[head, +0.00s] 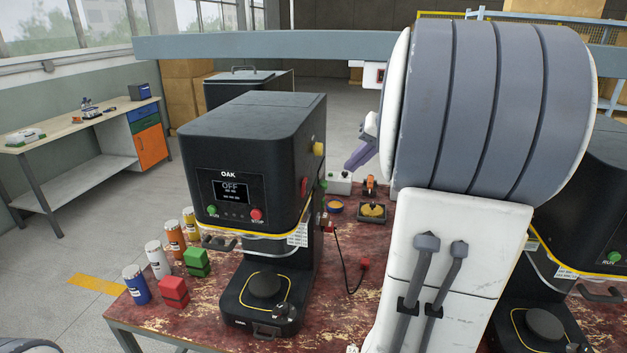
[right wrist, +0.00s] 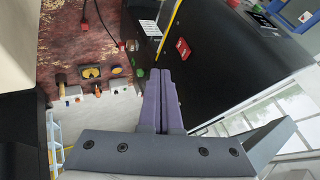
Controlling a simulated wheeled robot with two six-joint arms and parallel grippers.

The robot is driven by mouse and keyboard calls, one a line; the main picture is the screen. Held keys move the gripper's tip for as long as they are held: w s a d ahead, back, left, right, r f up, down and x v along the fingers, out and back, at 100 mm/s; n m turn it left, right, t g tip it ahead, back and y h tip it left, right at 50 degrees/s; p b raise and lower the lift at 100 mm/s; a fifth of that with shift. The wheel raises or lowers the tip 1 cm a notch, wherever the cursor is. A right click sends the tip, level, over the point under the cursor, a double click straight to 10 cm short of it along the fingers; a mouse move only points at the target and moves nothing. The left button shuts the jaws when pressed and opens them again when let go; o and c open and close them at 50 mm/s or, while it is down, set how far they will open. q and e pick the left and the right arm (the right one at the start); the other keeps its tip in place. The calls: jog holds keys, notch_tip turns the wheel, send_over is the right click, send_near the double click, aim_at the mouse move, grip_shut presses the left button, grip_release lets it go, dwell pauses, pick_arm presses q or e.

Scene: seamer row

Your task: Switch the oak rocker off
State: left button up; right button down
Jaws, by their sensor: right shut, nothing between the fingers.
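The black machine marked OAK (head: 245,165) stands on the worn red table. My right gripper (head: 350,165) is shut and empty, purple fingers to the right of that wall. In the right wrist view the fingertips (right wrist: 166,72) appear near the rocker, apart from it in the picture. My left gripper is out of view.
A yellow knob (head: 319,149) sticks out of the same wall. Several cans and red (head: 173,291) and green (head: 197,262) blocks stand left of the machine. A cable with a red end (head: 364,264) hangs at its right. Another machine (head: 590,220) stands at the right.

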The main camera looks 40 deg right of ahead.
aim_at(305, 187)
jog(key=shift+f, duration=0.1)
jog(key=w+a+f+p, duration=0.3)
jog(key=w+f+p, duration=0.2)
jog(key=w+f, duration=0.2)
jog(key=shift+w, duration=1.15)
jog(key=shift+d+f, duration=0.1)
